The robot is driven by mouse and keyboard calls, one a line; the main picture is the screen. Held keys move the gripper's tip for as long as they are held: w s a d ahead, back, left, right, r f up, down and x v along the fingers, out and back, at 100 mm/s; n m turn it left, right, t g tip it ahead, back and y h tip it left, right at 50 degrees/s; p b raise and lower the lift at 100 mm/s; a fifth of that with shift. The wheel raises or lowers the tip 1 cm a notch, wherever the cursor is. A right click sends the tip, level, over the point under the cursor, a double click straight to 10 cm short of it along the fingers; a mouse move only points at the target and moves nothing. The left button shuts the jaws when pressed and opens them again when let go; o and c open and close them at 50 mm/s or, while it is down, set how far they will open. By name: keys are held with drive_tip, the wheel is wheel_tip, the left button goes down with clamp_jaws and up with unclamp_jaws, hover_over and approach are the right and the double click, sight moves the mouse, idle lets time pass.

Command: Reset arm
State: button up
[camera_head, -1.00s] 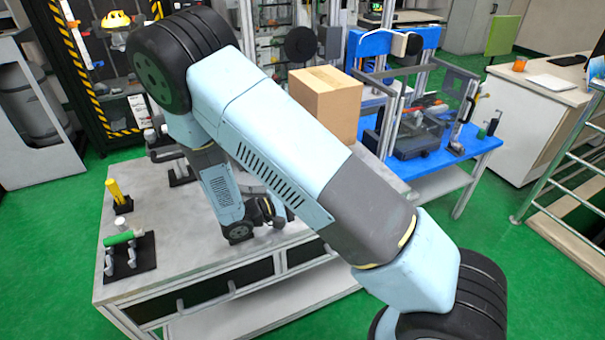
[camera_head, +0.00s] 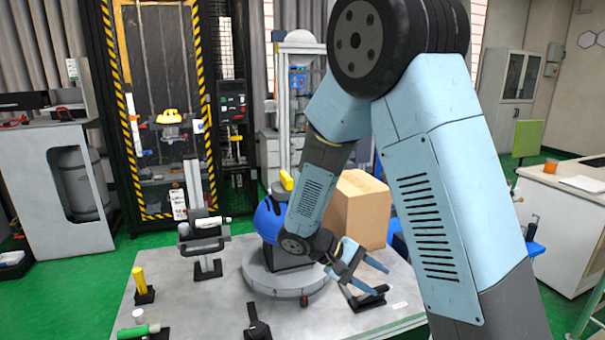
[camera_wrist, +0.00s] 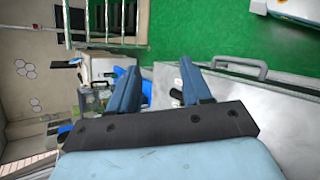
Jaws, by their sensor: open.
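My gripper (camera_head: 366,277) is at the end of my bent arm, over the right part of the grey worktable (camera_head: 215,315). Its two blue fingers are spread apart with nothing between them. In the wrist view my gripper (camera_wrist: 155,92) also shows open and empty, with the table (camera_wrist: 245,125) and its handle to the right and green floor beyond. A blue helmet (camera_head: 268,218) sits on a round grey base (camera_head: 275,282), partly hidden by my forearm.
A cardboard box (camera_head: 358,210) stands right behind my forearm. A grey stand (camera_head: 205,245), a yellow cylinder (camera_head: 140,281) and a green-handled tool (camera_head: 138,331) are at the table's left. The drop tower (camera_head: 165,110) with yellow-black edges stands behind.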

drive_tip(key=s+d+r+m+t+y, duration=0.2)
drive_tip(key=s+r+y, duration=0.3)
drive_tip(key=r, duration=0.6)
drive_tip(key=s+d+r+m+t+y, duration=0.2)
drive_tip(key=s+d+r+t+y, duration=0.3)
drive_tip(key=s+r, duration=0.5)
drive_tip(key=shift+s+r+m+y, duration=0.15)
drive_tip(key=shift+r+m+y, duration=0.2)
drive_tip(key=shift+y, duration=0.35)
